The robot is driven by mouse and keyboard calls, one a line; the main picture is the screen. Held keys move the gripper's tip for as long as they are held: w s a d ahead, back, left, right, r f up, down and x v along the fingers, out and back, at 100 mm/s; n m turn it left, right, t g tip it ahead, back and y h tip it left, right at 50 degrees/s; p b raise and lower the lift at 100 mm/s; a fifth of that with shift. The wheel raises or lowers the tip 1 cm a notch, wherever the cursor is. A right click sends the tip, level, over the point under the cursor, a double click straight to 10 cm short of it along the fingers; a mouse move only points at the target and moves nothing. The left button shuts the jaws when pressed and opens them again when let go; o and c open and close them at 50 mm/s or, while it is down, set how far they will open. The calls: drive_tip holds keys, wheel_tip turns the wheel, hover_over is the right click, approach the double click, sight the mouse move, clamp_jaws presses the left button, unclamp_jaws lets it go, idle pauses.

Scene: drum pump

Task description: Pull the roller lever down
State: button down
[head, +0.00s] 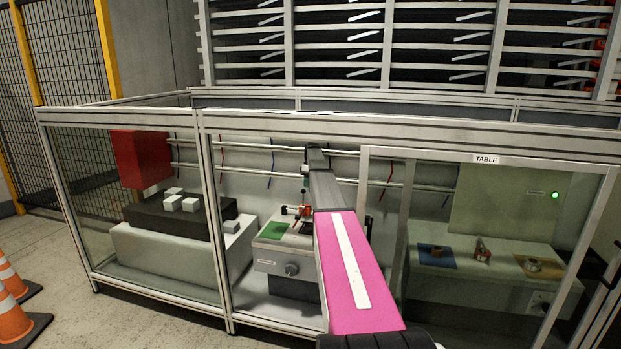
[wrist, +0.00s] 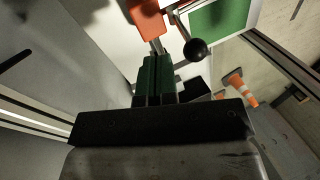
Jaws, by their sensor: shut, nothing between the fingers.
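A thin metal lever with a black ball knob (wrist: 197,49) shows at the top of the wrist view, beside an orange-red block (wrist: 148,18). In the head view the small orange-red part (head: 292,210) sits on a grey unit (head: 285,262) with a round dial and a green pad (head: 274,231). The lever is too small to make out there. My gripper (wrist: 158,60) has green fingers, closed together and empty. Its tips are just below the orange-red block and left of the ball knob. Contact with the block cannot be told. There is a visible gap to the knob.
A framed glass enclosure (head: 130,118) surrounds the unit, and my arm reaches into it. A white bench with a dark top (head: 170,218) and white blocks stands left. A bench with small parts (head: 490,285) stands right behind glass. Traffic cones (head: 12,318) stand outside at left.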

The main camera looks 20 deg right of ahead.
drive_tip(key=shift+s+a+f, duration=0.2)
drive_tip(key=shift+s+a, duration=0.35)
drive_tip(key=shift+s, duration=0.15)
